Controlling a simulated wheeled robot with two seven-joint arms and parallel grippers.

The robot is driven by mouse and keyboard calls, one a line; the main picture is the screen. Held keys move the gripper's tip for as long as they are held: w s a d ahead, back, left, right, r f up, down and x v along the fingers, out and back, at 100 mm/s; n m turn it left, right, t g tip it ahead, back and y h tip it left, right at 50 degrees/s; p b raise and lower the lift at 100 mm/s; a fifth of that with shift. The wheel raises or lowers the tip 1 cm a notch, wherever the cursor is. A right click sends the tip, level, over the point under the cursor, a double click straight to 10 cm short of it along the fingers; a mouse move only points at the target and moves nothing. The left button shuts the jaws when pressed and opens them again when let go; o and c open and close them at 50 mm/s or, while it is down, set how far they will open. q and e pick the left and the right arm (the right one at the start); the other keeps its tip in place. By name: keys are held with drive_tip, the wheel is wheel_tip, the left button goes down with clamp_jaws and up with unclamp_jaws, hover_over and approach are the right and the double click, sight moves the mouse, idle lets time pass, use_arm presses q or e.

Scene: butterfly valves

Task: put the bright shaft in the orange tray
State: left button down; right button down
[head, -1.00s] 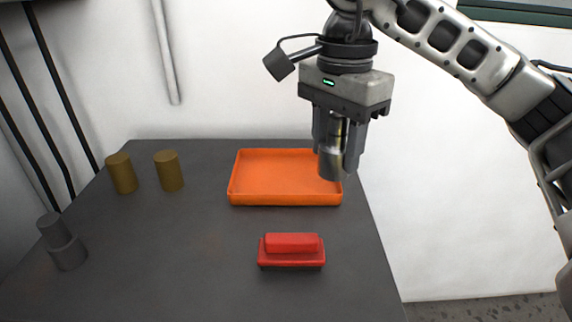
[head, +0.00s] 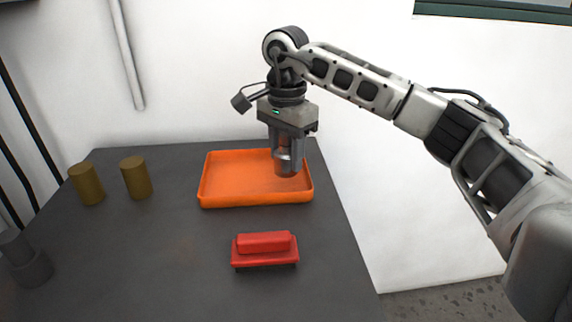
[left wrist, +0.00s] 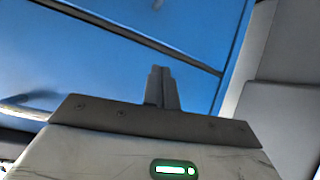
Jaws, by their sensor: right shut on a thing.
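The bright shaft (head: 286,170) is a silvery metal cylinder held upright between the fingers of my right gripper (head: 289,158). The right gripper points down, and in the head view the shaft overlaps the right part of the orange tray (head: 255,203). I cannot tell whether the shaft's lower end touches the tray floor. The tray is shallow, with low walls, and its visible floor is empty. My left gripper shows only in the left wrist view (left wrist: 161,88), where its two fingers are together with nothing seen between them.
A red block-shaped object (head: 265,248) lies in front of the tray. Two brown-gold cylinders, one (head: 87,184) beside the other (head: 136,177), stand at the back left. A dark grey stepped part (head: 25,260) is at the left edge. The dark table is clear between them.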

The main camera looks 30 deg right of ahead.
sight(286, 166)
drive_tip(key=shift+w+f, duration=0.2)
drive_tip(key=shift+f, duration=1.45)
drive_tip(key=shift+f, duration=0.1)
drive_tip(key=c, duration=0.8)
unclamp_jaws()
drive_tip(key=shift+f, duration=0.1)
drive_tip(key=shift+o, duration=0.2)
wheel_tip(286, 166, up, 12)
drive_tip(key=shift+r+p, duration=0.15)
drive_tip(key=shift+p, duration=0.2)
